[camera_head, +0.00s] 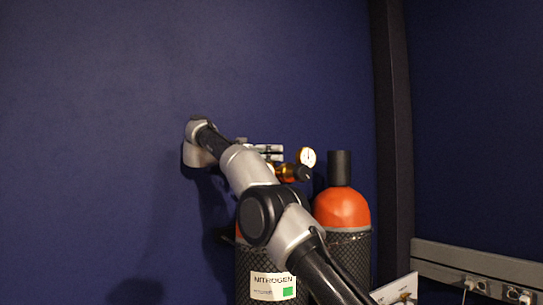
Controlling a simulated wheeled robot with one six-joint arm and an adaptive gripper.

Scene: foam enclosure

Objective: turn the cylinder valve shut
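The nitrogen cylinder (246,280) stands at the lower middle, with a dark mesh-like body, an orange shoulder and a white NITROGEN label (272,286). My arm crosses in front of it and hides most of its shoulder and its valve. A brass regulator (286,171) with a dark knob and a round gauge (307,157) shows just right of my arm. Small silver bars, which look like part of my gripper (267,150), show beside the regulator at valve height. The rest of my gripper is hidden behind my arm. Its opening and any contact with the valve cannot be made out.
A second orange cylinder (342,207) with a black cap (340,168) stands close on the right. A dark post (393,130) rises behind it. A grey rail with sockets (480,263) runs along the right wall. The blue wall at left is clear.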

